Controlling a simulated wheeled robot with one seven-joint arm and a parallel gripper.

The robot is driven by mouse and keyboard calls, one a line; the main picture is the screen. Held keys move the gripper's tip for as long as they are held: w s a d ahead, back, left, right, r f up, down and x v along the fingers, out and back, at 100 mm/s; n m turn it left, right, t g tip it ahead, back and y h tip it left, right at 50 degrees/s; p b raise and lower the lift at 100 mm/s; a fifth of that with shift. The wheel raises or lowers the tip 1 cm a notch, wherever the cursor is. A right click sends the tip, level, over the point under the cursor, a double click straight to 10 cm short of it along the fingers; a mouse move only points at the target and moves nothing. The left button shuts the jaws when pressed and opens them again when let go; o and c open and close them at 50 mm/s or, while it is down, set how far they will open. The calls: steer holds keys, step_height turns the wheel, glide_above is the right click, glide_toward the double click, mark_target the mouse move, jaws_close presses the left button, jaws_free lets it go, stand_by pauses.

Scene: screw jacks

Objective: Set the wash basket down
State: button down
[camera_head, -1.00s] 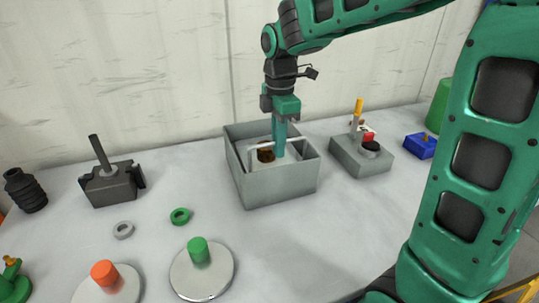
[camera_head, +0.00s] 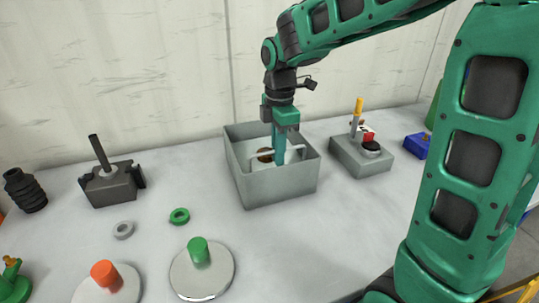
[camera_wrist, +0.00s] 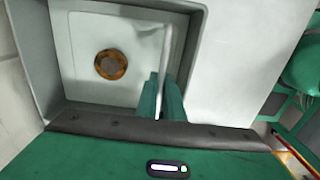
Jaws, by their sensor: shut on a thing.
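The wash basket, a pale shallow tray with a raised white handle (camera_head: 262,153), is inside the grey open-topped tank (camera_head: 281,188) at the middle of the bench. A brown ring-like part (camera_wrist: 111,64) lies on the basket's pale floor (camera_wrist: 85,40) in the wrist view. My gripper (camera_head: 279,157) points down into the tank. Its green fingers (camera_wrist: 161,98) are shut on the basket's handle bar (camera_wrist: 166,45). The tank's front wall hides the basket's underside, so I cannot tell whether it touches the tank floor.
A grey block (camera_head: 361,156) with an orange-handled tool stands right of the tank. A dark vise-like block (camera_head: 111,186) stands to the left. A green ring (camera_head: 179,216), a grey ring (camera_head: 123,230) and discs with green (camera_head: 198,251) and orange (camera_head: 104,273) pegs lie in front.

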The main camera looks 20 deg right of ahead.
steer(key=shift+w+f, duration=0.15)
steer(key=shift+f, duration=0.8)
steer(key=c, duration=1.7)
jaws_free()
steer(key=shift+r, duration=4.95)
steer(key=s+d+f+m, duration=0.3)
steer(key=s+d+m, duration=0.8)
steer(key=d, duration=0.1)
steer(key=s+d+f+m, duration=0.2)
steer(key=s+m, duration=0.2)
steer(key=s, duration=0.1)
steer(key=s+d+f+m, duration=0.1)
steer(key=s+f+m, duration=0.1)
steer(key=s+m, duration=0.3)
steer(key=s+d+f+m, duration=0.2)
steer(key=s+m, duration=0.2)
steer(key=s, duration=0.1)
steer(key=shift+s+d+f, duration=0.3)
steer(key=shift+f, duration=0.1)
